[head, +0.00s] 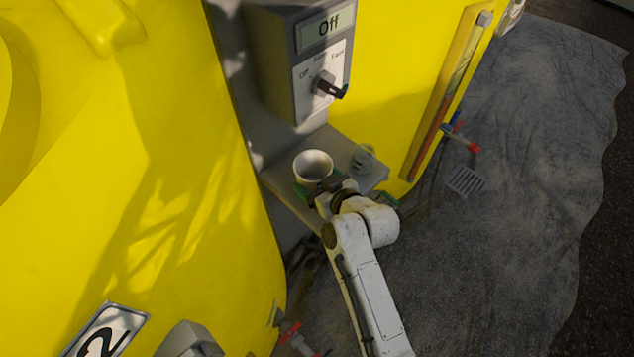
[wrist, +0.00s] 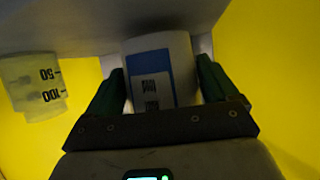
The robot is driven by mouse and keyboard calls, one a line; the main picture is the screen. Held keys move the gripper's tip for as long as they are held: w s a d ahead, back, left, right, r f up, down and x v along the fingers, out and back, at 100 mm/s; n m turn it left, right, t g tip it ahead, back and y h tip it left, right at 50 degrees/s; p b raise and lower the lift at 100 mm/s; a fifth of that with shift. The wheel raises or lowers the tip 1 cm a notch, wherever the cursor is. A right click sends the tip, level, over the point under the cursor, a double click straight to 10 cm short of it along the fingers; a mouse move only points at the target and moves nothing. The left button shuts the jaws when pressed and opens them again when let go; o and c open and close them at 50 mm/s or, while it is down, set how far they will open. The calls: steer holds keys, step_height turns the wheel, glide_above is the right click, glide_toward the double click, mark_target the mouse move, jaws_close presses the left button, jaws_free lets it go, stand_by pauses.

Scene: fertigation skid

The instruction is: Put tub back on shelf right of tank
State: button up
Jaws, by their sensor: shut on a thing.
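The white tub (head: 313,165) is upright with its open top showing, over the left part of the grey shelf (head: 343,147). In the wrist view the tub (wrist: 180,55) shows a blue and white label. My gripper (wrist: 160,85) is shut on the tub, with a green finger on each side. I cannot tell whether the tub's base touches the shelf. The large yellow tank (head: 190,170) stands left of the shelf.
A clear measuring cup (head: 363,157) stands on the shelf right of the tub; it also shows in the wrist view (wrist: 35,85). A grey control box (head: 300,60) reading "Off" hangs above the shelf. Another yellow tank (head: 400,80) with a level gauge is behind.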

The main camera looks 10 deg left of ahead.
steer(key=shift+f, duration=0.4)
steer(key=shift+f, duration=0.1)
steer(key=o, duration=1.1)
steer(key=v, duration=1.2)
steer(key=shift+p, duration=0.3)
